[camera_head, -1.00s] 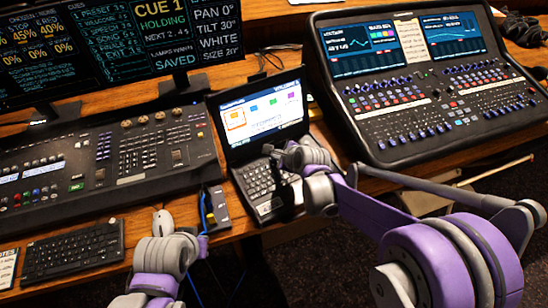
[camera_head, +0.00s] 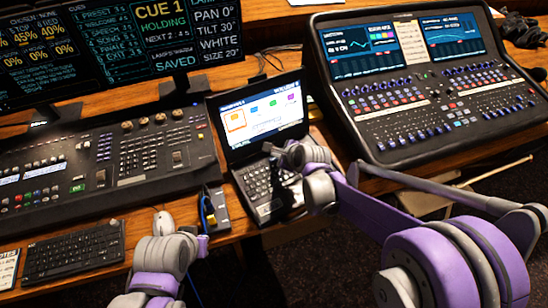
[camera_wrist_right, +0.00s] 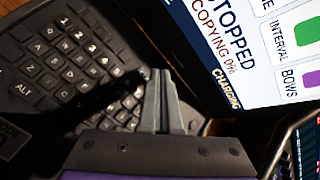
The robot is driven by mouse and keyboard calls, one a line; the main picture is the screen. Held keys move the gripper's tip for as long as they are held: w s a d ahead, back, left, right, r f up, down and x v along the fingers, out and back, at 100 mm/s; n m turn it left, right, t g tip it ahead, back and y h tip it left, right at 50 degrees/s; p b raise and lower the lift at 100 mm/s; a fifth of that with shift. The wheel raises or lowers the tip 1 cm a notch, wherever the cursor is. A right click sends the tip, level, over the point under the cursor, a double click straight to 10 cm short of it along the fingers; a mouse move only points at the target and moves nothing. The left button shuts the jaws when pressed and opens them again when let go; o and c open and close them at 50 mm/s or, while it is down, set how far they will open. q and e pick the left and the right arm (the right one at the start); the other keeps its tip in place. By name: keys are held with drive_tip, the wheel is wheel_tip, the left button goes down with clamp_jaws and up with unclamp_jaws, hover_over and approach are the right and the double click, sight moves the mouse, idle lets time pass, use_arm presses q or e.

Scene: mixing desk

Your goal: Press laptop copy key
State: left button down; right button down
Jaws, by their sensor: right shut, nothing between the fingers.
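The small laptop (camera_head: 250,168) stands open at the desk's front edge, its lit screen (camera_head: 262,113) showing coloured icons. In the right wrist view the laptop keyboard (camera_wrist_right: 62,62) fills the left side, and the laptop screen (camera_wrist_right: 262,45) reads "COPYING 0%" and "CHARGING". My right gripper (camera_head: 270,149) is shut and empty over the top of the keyboard, near the screen hinge. Its fingertips also show in the right wrist view (camera_wrist_right: 156,75), by the right end of the keys. I cannot tell whether they touch. The copy key is not identifiable. My left gripper (camera_head: 162,222) is low, its jaws unclear.
A large mixing console (camera_head: 425,95) stands right of the laptop. A lighting desk (camera_head: 110,160) and a separate keyboard (camera_head: 75,252) lie left. A small grey box (camera_head: 218,208) with a blue cable sits just left of the laptop. Monitors (camera_head: 120,40) stand behind.

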sight(276, 162)
drive_tip(key=shift+r, duration=0.1)
